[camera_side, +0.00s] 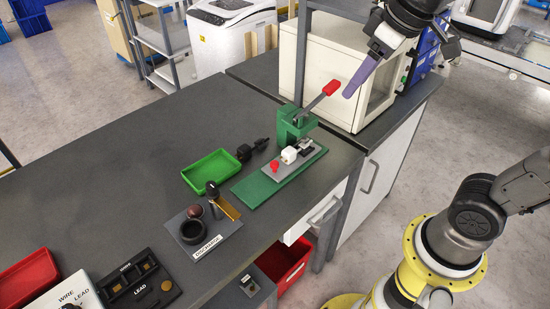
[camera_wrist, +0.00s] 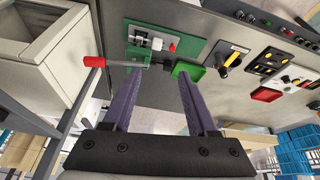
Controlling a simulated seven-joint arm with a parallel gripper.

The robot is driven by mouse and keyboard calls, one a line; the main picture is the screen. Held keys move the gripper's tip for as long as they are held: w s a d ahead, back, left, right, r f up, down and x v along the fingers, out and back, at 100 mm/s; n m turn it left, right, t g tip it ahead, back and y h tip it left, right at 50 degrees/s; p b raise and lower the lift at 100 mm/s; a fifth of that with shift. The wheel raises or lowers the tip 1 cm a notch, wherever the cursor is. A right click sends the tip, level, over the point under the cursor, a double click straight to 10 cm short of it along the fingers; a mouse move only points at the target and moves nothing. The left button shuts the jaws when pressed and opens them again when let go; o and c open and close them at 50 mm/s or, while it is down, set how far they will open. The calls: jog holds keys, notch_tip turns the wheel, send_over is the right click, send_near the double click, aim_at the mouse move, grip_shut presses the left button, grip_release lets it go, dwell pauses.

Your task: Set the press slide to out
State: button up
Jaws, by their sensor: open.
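The green press (camera_side: 292,124) stands on the dark bench, with a red-handled lever (camera_side: 330,88) raised up to the right. Its grey slide (camera_side: 292,176) lies over the green base plate (camera_side: 262,191) in front of the press column. A white block (camera_side: 289,155) and a red knob (camera_side: 275,165) are on the slide. The red knob (camera_wrist: 172,48) and the lever's red handle (camera_wrist: 95,61) also show in the wrist view. My gripper (camera_side: 349,95) has purple fingers and is above and right of the press, apart from it. In the wrist view my gripper (camera_wrist: 159,74) is open and empty.
A beige open-fronted cabinet (camera_side: 316,75) stands close behind the press. A green tray (camera_side: 209,172), a dark tool (camera_side: 250,150) and a grey plate with a black ring (camera_side: 192,232) lie left of it. A red tray (camera_side: 28,277) is farther left. Bare bench lies behind the green tray.

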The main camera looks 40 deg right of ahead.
jog(key=w+a+f+g, duration=0.1)
jog(key=w+f, duration=0.1)
jog(key=w, duration=0.5)
jog(key=n+g, duration=0.2)
jog(key=g, duration=0.1)
send_over(274, 163)
notch_tip(274, 163, down, 12)
jog(key=r, duration=0.1)
notch_tip(274, 163, down, 14)
jog(key=shift+f, duration=0.1)
grip_shut()
dwell(0.5)
